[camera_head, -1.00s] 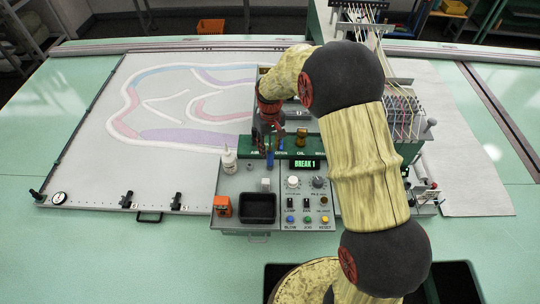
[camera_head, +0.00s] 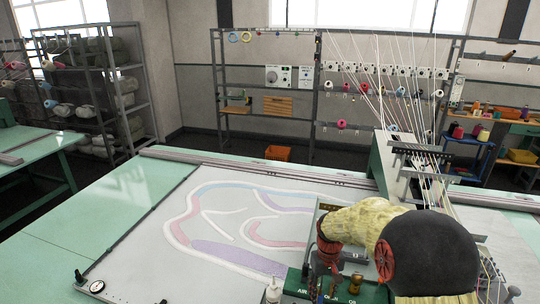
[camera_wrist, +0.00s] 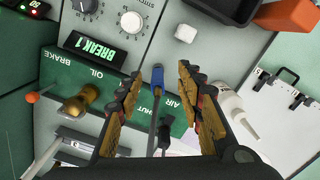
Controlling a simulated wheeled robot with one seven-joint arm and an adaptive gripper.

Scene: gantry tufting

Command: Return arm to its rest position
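My gripper (camera_wrist: 160,76) is open in the wrist view, its two padded fingers apart. A blue-handled tool (camera_wrist: 155,78) shows between the fingers, in front of the green labelled rack (camera_wrist: 95,76); neither finger appears shut on it. In the head view my arm reaches in from the lower right, bent over the console, with its red wrist section above the green rack (camera_head: 372,291). The gripper's fingers are hard to make out there.
The tufting cloth (camera_head: 225,225) lies left of my arm. Yarn threads rise from the gantry (camera_head: 412,150).

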